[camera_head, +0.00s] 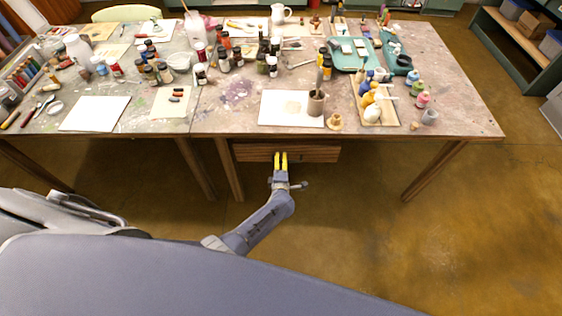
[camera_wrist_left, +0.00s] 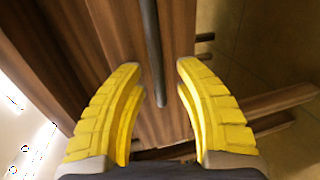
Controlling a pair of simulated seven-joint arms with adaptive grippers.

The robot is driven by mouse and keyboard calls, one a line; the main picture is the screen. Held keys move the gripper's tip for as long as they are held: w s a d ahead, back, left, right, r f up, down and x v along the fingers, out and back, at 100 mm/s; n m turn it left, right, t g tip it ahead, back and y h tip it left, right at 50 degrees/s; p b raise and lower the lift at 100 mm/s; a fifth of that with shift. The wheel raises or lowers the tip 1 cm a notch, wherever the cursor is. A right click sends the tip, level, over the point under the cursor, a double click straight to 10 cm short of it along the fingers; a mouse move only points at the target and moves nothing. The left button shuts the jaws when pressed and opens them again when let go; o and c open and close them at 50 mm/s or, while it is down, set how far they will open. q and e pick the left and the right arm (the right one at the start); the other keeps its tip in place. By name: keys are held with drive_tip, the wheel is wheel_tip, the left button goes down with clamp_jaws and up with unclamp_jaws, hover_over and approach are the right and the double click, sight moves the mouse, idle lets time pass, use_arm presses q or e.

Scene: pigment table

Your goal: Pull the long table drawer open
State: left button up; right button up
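The long wooden drawer (camera_head: 316,153) sits under the front edge of the table and looks shut. In the left wrist view its brown front (camera_wrist_left: 120,28) carries a dark bar handle (camera_wrist_left: 150,45). My left gripper (camera_head: 281,156) is in front of the drawer, with its yellow fingers pointing at it. In the left wrist view the fingers (camera_wrist_left: 160,68) are apart, one on each side of the handle's end, with a gap to the bar on both sides. In the head view the handle cannot be made out. My right gripper is not in view.
The paint-stained tabletop (camera_head: 460,100) holds bottles, a white sheet (camera_head: 277,108), a brown cup (camera_head: 316,103) and a wooden board (camera_head: 388,117) near the front. Wooden table legs (camera_head: 435,170) stand either side of the drawer. The floor (camera_head: 350,220) in front is clear.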

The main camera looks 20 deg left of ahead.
use_arm(q)
clamp_jaws()
idle(0.3)
drive_tip(key=shift+s, duration=0.1)
